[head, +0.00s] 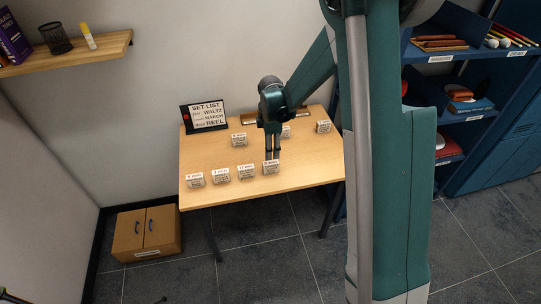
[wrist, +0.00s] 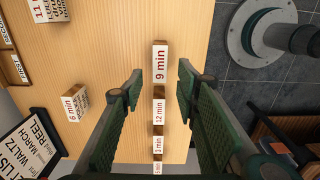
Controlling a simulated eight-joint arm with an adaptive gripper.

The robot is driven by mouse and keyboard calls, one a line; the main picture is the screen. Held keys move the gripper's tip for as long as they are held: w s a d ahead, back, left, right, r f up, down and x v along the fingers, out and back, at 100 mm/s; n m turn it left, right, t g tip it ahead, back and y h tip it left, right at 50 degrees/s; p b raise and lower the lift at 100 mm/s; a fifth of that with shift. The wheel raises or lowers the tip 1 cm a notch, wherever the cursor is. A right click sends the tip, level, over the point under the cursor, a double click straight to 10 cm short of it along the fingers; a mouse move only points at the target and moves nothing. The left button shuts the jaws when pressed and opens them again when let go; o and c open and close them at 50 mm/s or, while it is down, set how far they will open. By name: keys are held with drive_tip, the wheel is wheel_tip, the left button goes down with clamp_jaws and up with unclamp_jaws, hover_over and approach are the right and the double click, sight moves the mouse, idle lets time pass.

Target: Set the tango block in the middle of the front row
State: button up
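Several small blocks with white label tops stand on the wooden table (head: 215,155). Their small print is too fine to read, so I cannot tell which is tango. A front row runs along the near edge; in the wrist view it shows the "9 min" block (wrist: 160,62), the "12 min" block (wrist: 158,112) and the "3 min" block (wrist: 158,147), with one more beyond. My gripper (head: 272,156) points down over the row's right end block (head: 271,168). In the wrist view my gripper (wrist: 160,80) is open and empty, its fingers on either side of the "9 min" block's line.
Other blocks stand farther back, including a "6 min" block (wrist: 74,104) and an "11 min" block (wrist: 48,10). A set list sign (head: 207,115) reading waltz, march, reel stands at the back left. A blue shelf (head: 465,118) is at the right. The table's middle left is clear.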

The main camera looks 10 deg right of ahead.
drive_tip(key=shift+r, duration=1.6)
drive_tip(key=s+d+r+m+t, duration=0.25)
drive_tip(key=s+r+m, duration=0.65)
drive_tip(key=s+r, duration=0.9)
drive_tip(key=s+r+m+t, duration=0.2)
drive_tip(key=s+m, duration=0.2)
drive_tip(key=s, duration=0.4)
drive_tip(key=s+r+m+t, duration=0.2)
drive_tip(key=s+m, duration=0.3)
drive_tip(key=s, duration=0.3)
drive_tip(key=shift+d+r+t, duration=0.3)
drive_tip(key=shift+r+t, duration=0.05)
drive_tip(key=shift+r, duration=0.5)
